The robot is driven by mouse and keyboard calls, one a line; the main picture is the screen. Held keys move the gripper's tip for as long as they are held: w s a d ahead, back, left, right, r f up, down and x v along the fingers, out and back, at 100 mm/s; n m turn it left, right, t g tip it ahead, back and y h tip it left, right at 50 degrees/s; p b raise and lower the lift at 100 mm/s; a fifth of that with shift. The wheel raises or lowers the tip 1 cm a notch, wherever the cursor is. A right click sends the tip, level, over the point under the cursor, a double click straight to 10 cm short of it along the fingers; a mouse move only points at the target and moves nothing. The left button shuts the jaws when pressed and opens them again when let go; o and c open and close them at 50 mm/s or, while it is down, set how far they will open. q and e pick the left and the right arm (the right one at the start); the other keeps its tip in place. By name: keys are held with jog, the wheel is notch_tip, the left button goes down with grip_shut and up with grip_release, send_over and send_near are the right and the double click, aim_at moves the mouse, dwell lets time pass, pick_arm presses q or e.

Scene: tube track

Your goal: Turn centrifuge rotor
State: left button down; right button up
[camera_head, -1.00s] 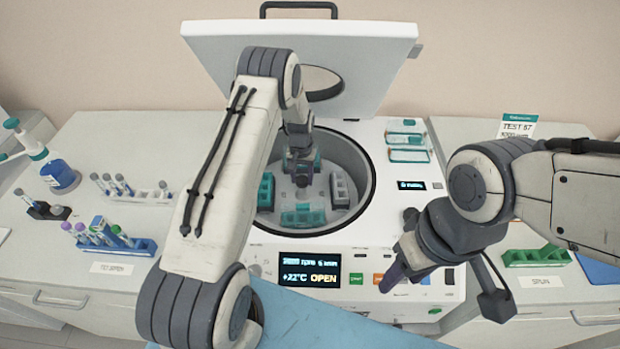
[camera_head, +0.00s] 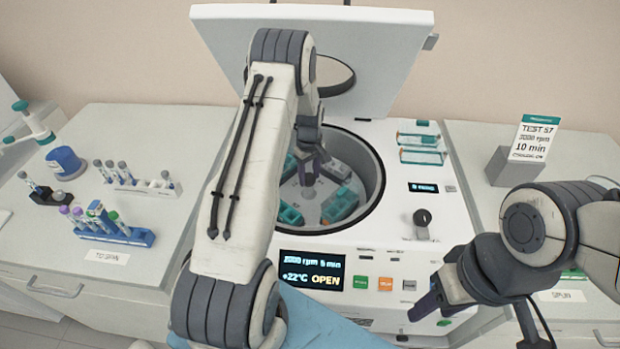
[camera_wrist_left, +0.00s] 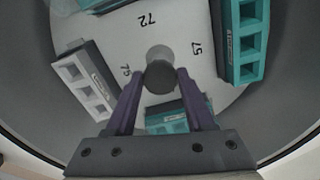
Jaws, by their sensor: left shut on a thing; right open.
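The centrifuge (camera_head: 300,250) stands with its lid (camera_head: 390,60) up. Inside its bowl is a pale rotor plate (camera_wrist_left: 195,85) with printed numbers. Teal buckets (camera_head: 340,206) and a pale grey bucket (camera_head: 338,167) sit around it. In the left wrist view a teal bucket (camera_wrist_left: 242,45) is at the right and a grey one (camera_wrist_left: 85,80) at the left. My left gripper (camera_head: 308,176) reaches down into the bowl. Its purple fingers are shut on the dark round rotor hub (camera_wrist_left: 160,77). My right gripper (camera_head: 420,308) is open and empty in front of the centrifuge's control panel.
The panel display (camera_head: 310,270) reads OPEN. My right arm covers part of the right bench.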

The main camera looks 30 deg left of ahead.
pick_arm(q)
jog(key=n+b, duration=0.1)
jog(key=n, duration=0.2)
jog(key=shift+w+n, duration=0.1)
jog(key=shift+n, duration=0.2)
jog(key=shift+n+b, duration=0.4)
jog(key=shift+n, duration=1.1)
jog(key=shift+r, duration=0.1)
jog(key=shift+c, duration=1.3)
grip_release()
notch_tip(320, 180, up, 10)
jog(key=b, duration=0.2)
jog(key=shift+r, duration=0.2)
